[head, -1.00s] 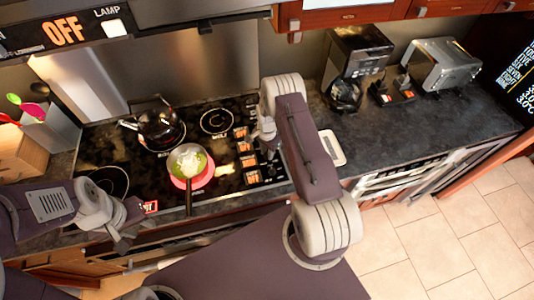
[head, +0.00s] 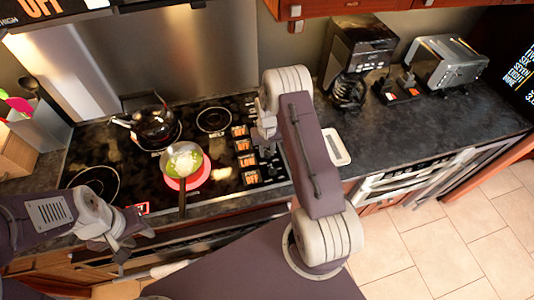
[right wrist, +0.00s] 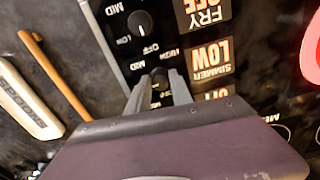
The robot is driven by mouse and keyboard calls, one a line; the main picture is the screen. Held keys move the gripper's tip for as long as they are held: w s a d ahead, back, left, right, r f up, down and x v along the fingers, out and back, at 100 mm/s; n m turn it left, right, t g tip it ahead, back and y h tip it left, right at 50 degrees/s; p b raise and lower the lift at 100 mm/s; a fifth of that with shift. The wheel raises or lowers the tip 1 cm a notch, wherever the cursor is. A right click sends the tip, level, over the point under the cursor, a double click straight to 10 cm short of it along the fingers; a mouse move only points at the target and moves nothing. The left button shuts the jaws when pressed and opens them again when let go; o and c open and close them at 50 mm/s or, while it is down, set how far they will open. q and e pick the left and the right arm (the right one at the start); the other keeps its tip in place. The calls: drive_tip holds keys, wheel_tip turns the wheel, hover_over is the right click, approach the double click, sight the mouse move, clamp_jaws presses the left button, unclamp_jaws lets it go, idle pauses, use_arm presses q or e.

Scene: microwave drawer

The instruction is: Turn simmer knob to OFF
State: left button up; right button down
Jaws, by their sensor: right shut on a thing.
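The simmer knob (right wrist: 158,76) is a small black dial beside the orange and white "SIMMER LOW" label (right wrist: 211,58) in the right wrist view. My right gripper (right wrist: 160,88) is shut on this knob, one grey finger on each side of it. In the head view my right gripper (head: 264,134) is over the column of knobs at the right side of the black cooktop (head: 215,180), and its arm hides part of that area. My left gripper (head: 135,238) is at the front left edge of the stove, empty, with its fingers apart.
A pan with food (head: 183,160) sits on a red glowing burner, its handle toward the front edge. A kettle (head: 153,127) stands behind it. Another knob (right wrist: 142,22) and the "FRY OFF" label (right wrist: 202,12) are beside the simmer knob.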

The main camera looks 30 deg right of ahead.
sight(267, 152)
drive_tip(key=n+b, duration=0.1)
drive_tip(key=n, duration=0.3)
drive_tip(key=shift+f+n+b, duration=0.1)
drive_tip(key=shift+n+b, duration=0.2)
drive_tip(key=shift+b, duration=0.05)
drive_tip(key=n+b, duration=0.1)
drive_tip(key=n, duration=0.2)
drive_tip(key=shift+w+n, duration=0.1)
drive_tip(key=shift+n, duration=0.2)
drive_tip(key=n+b, duration=0.1)
drive_tip(key=n, duration=0.3)
drive_tip(key=shift+d, duration=0.1)
drive_tip(key=shift+n, duration=1.7)
drive_tip(key=c, duration=1.1)
unclamp_jaws()
drive_tip(key=shift+c, duration=0.2)
wheel_tip(267, 152, up, 9)
drive_tip(key=shift+f+b, duration=0.15)
drive_tip(key=shift+b, duration=1.1)
drive_tip(key=shift+r, duration=0.3)
